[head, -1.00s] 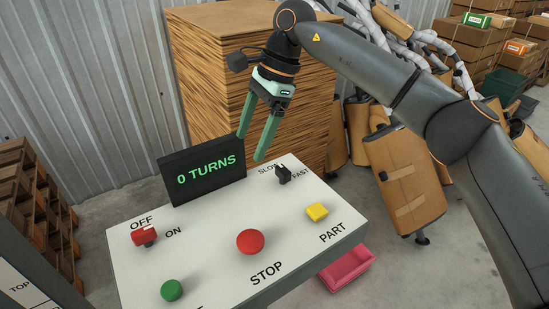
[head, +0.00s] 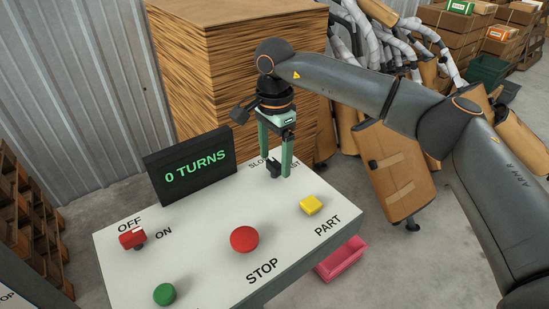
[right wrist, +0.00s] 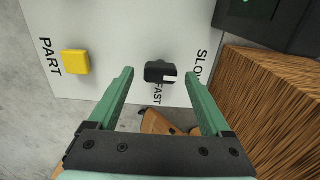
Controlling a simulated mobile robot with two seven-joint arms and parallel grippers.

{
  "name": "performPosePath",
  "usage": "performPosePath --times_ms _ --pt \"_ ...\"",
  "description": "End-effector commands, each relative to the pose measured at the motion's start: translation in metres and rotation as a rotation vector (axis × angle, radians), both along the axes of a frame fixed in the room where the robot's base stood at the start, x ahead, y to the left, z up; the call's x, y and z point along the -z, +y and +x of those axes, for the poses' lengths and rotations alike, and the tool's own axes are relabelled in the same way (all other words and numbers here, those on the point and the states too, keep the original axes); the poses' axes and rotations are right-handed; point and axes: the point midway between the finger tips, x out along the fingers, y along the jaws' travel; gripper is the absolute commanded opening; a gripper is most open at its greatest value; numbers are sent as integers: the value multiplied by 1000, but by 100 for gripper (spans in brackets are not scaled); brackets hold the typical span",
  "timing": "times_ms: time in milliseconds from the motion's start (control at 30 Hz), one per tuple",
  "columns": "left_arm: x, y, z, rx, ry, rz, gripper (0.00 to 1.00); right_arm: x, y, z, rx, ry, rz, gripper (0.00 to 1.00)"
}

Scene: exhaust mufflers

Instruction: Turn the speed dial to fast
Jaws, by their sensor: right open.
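The speed dial is a small black knob (head: 273,169) at the back right of the white control panel (head: 200,230), by the SLOW and FAST labels. In the right wrist view the knob (right wrist: 155,71) has a light mark at its right end, on the side of SLOW; FAST is printed just below it. My right gripper (head: 276,164) is open and points down over the dial. In the right wrist view its fingertips (right wrist: 159,73) stand on either side of the knob, with a gap at each side. My left gripper is not in view.
A black display (head: 190,165) reading 0 TURNS stands left of the dial. The panel also carries a yellow button (head: 311,205), a red button (head: 244,239), a green button (head: 164,294) and a red switch (head: 132,238). A cardboard stack (head: 230,70) rises behind.

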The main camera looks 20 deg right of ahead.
Motion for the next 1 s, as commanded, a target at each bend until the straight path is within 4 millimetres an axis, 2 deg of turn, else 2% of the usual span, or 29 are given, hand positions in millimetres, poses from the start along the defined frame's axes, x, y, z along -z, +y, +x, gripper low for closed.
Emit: performPosePath --times_ms 133,400,1000 --pt "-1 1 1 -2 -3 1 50 8 0 0 0 -1 1 82" --pt "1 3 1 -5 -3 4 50 9 0 0 0 -1 1 82" --pt "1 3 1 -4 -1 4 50 9 0 0 0 -1 1 15"
